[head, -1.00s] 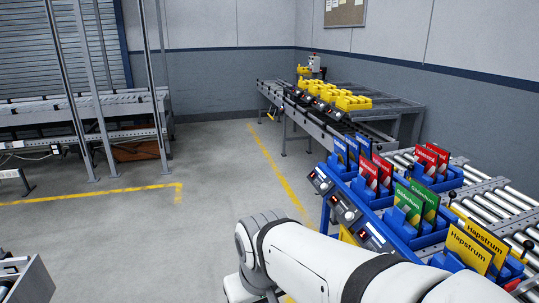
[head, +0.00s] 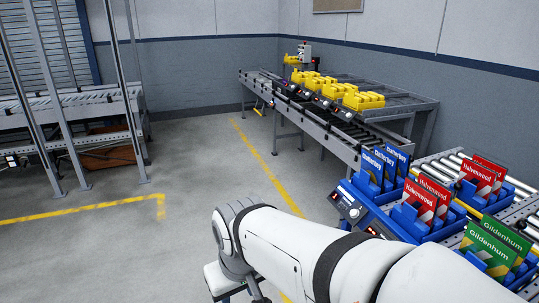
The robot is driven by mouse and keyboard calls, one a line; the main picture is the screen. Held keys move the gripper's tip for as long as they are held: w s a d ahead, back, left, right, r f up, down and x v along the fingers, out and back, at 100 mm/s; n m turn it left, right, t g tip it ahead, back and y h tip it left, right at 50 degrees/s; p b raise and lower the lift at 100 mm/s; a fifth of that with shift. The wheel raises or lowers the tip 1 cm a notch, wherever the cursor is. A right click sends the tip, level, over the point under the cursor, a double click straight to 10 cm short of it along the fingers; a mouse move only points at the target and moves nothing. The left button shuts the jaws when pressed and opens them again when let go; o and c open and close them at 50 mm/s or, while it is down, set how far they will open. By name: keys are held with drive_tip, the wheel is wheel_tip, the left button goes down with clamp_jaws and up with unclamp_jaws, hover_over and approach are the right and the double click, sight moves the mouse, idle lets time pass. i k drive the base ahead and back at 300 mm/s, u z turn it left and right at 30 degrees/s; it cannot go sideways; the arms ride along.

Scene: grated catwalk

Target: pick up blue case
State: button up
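Two blue cases with white lettering stand upright in a blue holder on the roller conveyor at the right. The left one is the blue case (head: 372,163) and the other blue case (head: 396,158) is just to its right. The holder hides their lower parts. My white arm crosses the bottom of the view, left of and in front of the cases.
Red cases (head: 434,196) and green cases (head: 485,248) stand in similar holders nearer me. Yellow bins (head: 345,93) sit on a farther conveyor (head: 312,123). A metal rack (head: 70,115) stands at the left. The grey floor (head: 190,165) between is clear.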

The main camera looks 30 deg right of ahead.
sight(372, 163)
drive_tip(key=u, duration=0.05)
drive_tip(key=i, duration=2.4)
drive_tip(key=z, duration=3.35)
drive_tip(key=i, duration=1)
